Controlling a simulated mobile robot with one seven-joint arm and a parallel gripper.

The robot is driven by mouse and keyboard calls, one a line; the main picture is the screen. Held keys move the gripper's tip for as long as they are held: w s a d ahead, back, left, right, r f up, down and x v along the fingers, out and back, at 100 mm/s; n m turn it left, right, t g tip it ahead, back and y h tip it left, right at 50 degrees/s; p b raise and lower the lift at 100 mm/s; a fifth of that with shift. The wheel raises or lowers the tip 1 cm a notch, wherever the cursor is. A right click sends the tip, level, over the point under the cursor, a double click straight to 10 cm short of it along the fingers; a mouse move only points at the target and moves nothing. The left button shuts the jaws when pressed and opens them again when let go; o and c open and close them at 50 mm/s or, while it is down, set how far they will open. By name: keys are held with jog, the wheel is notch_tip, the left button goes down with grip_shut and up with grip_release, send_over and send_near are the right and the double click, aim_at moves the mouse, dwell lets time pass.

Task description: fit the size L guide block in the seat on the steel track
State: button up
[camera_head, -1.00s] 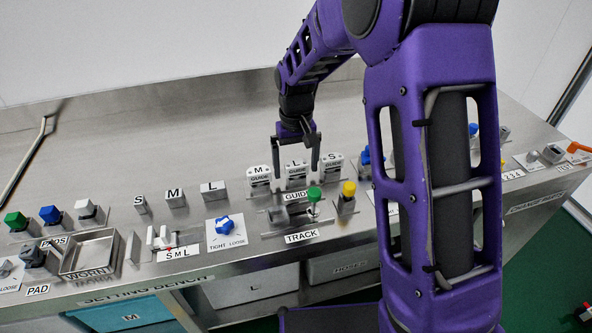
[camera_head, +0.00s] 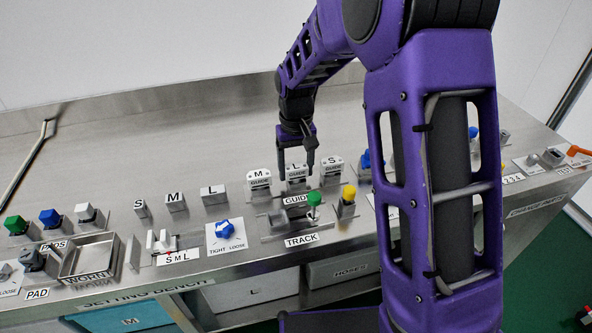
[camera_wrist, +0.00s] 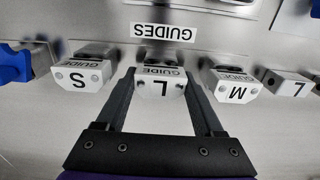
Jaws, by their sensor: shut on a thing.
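The size L guide block (camera_wrist: 161,84) is white with a black L and stands in the middle of the guide row. My gripper (camera_wrist: 161,88) is shut on it, with one finger on each side in the wrist view. In the head view my gripper (camera_head: 297,168) is over the L block (camera_head: 296,172), which its fingers partly cover. The block appears still at its place in the row. The steel track (camera_head: 290,227) with its seat lies in front of the row, behind the TRACK label. A green knob (camera_head: 313,198) stands on the track's right part.
The M guide block (camera_head: 259,180) stands left of L and the S guide block (camera_head: 332,170) right of it, both close. A yellow-topped post (camera_head: 348,193) is right of the track. A blue TIGHT/LOOSE knob (camera_head: 223,229) is to the left.

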aim_at(296, 166)
notch_tip(296, 166, up, 9)
jog(key=shift+s+p, duration=0.1)
jog(key=shift+p, duration=0.5)
jog(key=s+a+f+p, duration=0.1)
jog(key=s+a, duration=0.1)
jog(key=s, duration=0.4)
jog(key=s+a+p, duration=0.1)
jog(key=s+a, duration=0.2)
jog(key=s, duration=0.3)
jog(key=shift+d+f+b, duration=0.2)
jog(key=shift+f+b, duration=2.8)
jog(key=shift+f, duration=0.85)
jog(key=shift+f, duration=0.1)
jog(key=o, duration=1.4)
